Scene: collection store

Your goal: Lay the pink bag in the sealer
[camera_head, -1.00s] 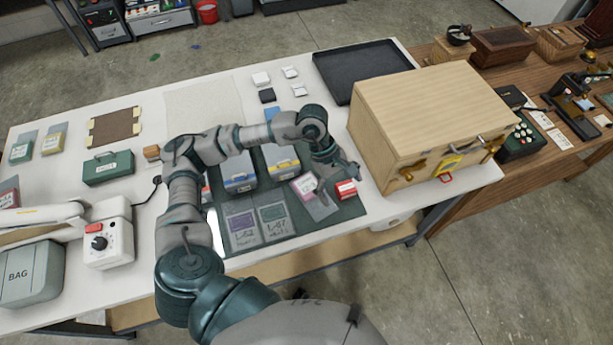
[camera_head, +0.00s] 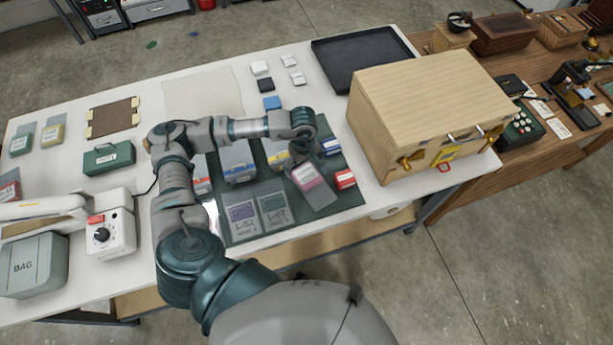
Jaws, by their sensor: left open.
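The pink bag (camera_head: 315,192) lies flat on the dark green mat (camera_head: 349,203), at the right end of a row of bags, with a white label at its upper end. My left gripper (camera_head: 309,163) hangs over the upper end of the pink bag, open. Its fingers are partly hidden by the hand, and I cannot tell whether they touch the bag. The sealer (camera_head: 109,240), a white unit with a black knob, a red button and a long pale arm, stands at the table's left. My right gripper is out of view.
A grey bag (camera_head: 243,222) lies left of the pink one, and a red box (camera_head: 345,179) right of it. A large wooden case (camera_head: 430,110) stands close on the right, with a black tray (camera_head: 362,58) behind. A BAG bin (camera_head: 35,264) sits front left.

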